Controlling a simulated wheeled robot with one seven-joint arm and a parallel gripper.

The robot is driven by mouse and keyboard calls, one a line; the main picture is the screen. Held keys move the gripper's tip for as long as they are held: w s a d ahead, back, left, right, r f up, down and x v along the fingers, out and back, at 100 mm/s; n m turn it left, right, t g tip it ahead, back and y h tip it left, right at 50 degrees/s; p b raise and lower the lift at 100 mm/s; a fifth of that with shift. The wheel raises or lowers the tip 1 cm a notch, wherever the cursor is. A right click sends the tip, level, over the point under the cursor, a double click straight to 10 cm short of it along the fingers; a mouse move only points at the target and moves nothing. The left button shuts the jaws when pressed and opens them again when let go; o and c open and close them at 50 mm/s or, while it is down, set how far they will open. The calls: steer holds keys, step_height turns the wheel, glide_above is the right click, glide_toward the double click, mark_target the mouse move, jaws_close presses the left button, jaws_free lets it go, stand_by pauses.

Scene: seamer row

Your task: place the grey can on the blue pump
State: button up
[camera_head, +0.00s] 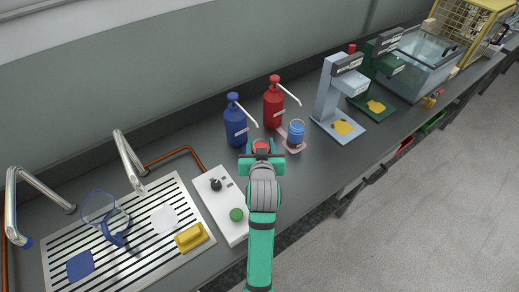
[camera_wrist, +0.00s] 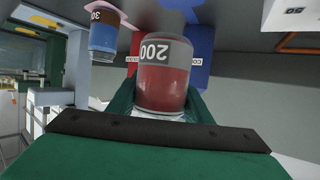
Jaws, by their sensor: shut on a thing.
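My gripper (camera_head: 262,156) is shut on an upright-sided container (camera_wrist: 162,85) with a red body and a grey band marked 200. In the head view only its red top shows, and the gripper hides the rest. No plain grey can is clearly seen. The blue pump (camera_head: 235,124) is a blue bottle with a pump head and a pale spout, standing against the wall just behind and left of my gripper. Blue also shows behind the held container in the wrist view (camera_wrist: 200,68). I cannot tell whether the container touches the counter.
A red pump (camera_head: 273,103) stands right of the blue one. A white control box (camera_head: 221,201) with a green button lies left of my gripper. Light and green machines (camera_head: 331,93) stand farther right.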

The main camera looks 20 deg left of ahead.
steer(key=w+a+f, duration=0.1)
steer(key=f, duration=0.1)
steer(key=w+f, duration=0.2)
steer(key=w+a+f, duration=0.1)
steer(key=w+f, duration=0.1)
steer(key=shift+w+a+f, duration=0.1)
steer(key=shift+a, duration=0.25)
steer(key=shift+w+f, duration=0.15)
steer(key=shift+f, duration=1.45)
steer(key=shift+f, duration=0.1)
steer(key=shift+f, duration=0.1)
steer(key=o, duration=1.3)
